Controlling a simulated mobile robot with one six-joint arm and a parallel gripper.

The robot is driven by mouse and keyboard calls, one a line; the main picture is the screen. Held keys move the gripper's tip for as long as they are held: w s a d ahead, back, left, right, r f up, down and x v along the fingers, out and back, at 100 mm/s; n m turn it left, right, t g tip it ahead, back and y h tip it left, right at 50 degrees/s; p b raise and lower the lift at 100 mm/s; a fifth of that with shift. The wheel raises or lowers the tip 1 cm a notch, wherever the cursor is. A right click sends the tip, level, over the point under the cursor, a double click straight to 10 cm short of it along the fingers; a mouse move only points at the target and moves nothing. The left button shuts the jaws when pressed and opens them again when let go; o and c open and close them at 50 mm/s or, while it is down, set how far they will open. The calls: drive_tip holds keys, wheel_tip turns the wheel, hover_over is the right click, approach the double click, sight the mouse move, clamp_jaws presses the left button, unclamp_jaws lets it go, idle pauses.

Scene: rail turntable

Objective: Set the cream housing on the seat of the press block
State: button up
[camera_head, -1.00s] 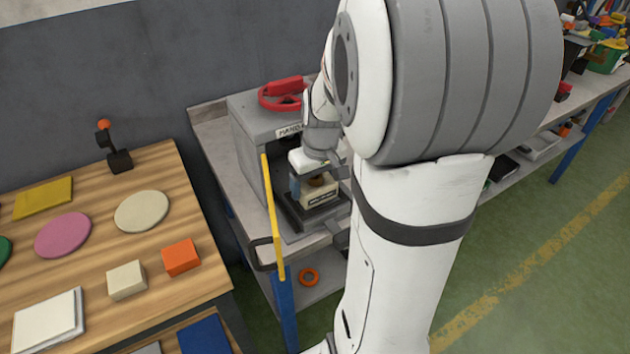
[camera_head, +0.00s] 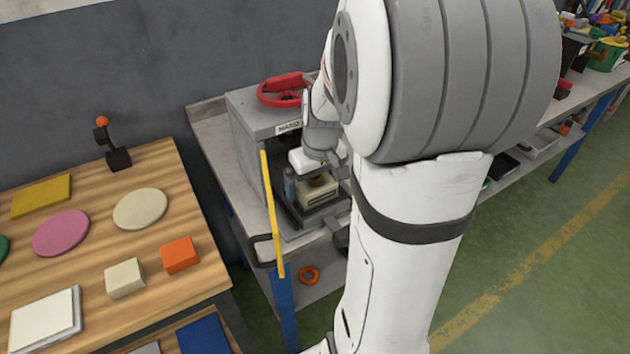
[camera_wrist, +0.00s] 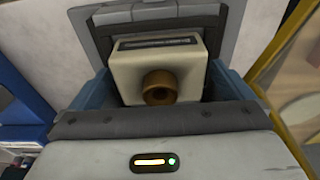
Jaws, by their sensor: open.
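The cream housing (camera_head: 317,189) sits in the dark recessed seat of the press block (camera_head: 291,214), inside the grey press on the bench. In the wrist view the housing (camera_wrist: 190,66) shows a dark slot on its top face and a brass round boss facing me. It looks level there. My gripper (camera_wrist: 160,84) is open, with one blue finger on each side of the housing. A narrow gap shows beside the right finger; contact on the left cannot be told. The underside of the housing is hidden.
The grey press (camera_head: 250,130) encloses the seat, with a red handle (camera_head: 284,89) on top. A yellow bar (camera_head: 271,215) stands at its front left. A wooden table (camera_head: 190,205) at left holds a cream block (camera_head: 125,278) and an orange block (camera_head: 179,254).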

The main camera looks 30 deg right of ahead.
drive_tip(key=r, duration=0.5)
drive_tip(key=s+r, duration=0.1)
drive_tip(key=r, duration=0.1)
drive_tip(key=shift+s+r, duration=0.1)
drive_tip(key=shift+r, duration=0.25)
